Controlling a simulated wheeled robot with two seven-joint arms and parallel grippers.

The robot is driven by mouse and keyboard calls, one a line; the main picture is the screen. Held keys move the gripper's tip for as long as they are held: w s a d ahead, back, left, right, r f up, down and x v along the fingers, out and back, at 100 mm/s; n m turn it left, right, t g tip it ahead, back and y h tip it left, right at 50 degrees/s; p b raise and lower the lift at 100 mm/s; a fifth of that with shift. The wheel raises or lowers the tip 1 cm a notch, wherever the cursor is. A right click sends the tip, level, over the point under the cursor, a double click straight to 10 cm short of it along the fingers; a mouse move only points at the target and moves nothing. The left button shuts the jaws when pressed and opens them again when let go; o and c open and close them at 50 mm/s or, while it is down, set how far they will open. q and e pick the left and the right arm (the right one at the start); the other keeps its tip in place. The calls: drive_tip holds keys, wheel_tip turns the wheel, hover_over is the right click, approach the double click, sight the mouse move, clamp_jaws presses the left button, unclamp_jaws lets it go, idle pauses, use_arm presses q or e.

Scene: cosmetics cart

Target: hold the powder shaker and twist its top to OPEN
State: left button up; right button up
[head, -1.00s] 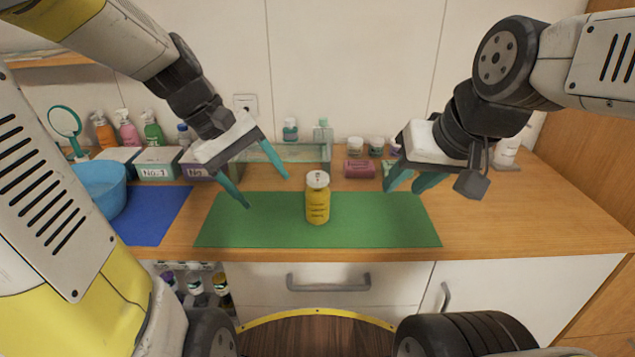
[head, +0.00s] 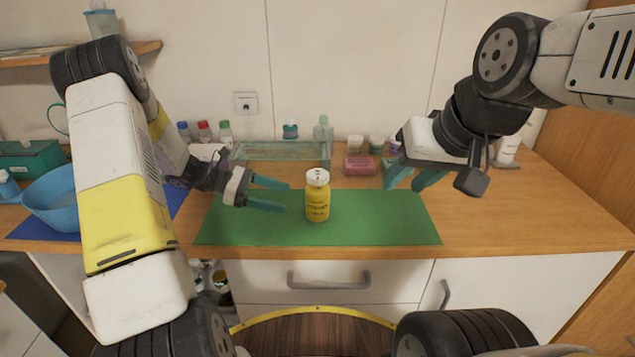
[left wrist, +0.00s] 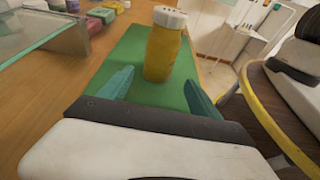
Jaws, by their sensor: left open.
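The powder shaker (head: 318,201) is a yellow bottle with a white top (head: 318,177). It stands upright on the green mat (head: 400,224). My left gripper (head: 288,196) is open just left of the shaker, low over the mat, with its fingers pointing at it. In the left wrist view the shaker (left wrist: 163,50) stands ahead, between and beyond the two teal fingertips (left wrist: 162,88); I see no contact. My right gripper (head: 408,178) hangs to the right, over the mat's back right part, apart from the shaker, its fingers spread and empty.
A glass tray (head: 280,151) and a dark pink box (head: 359,166) stand behind the mat, with small jars beside. A blue bowl (head: 52,200) sits at the left on a blue mat. The wooden counter (head: 510,215) is clear at the right.

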sight(313, 206)
use_arm(q)
drive_tip(key=shift+w+d+f, duration=0.1)
drive_tip(key=shift+d+f, duration=0.2)
drive_tip(key=shift+x, duration=4.65)
drive_tip(key=shift+r, duration=0.1)
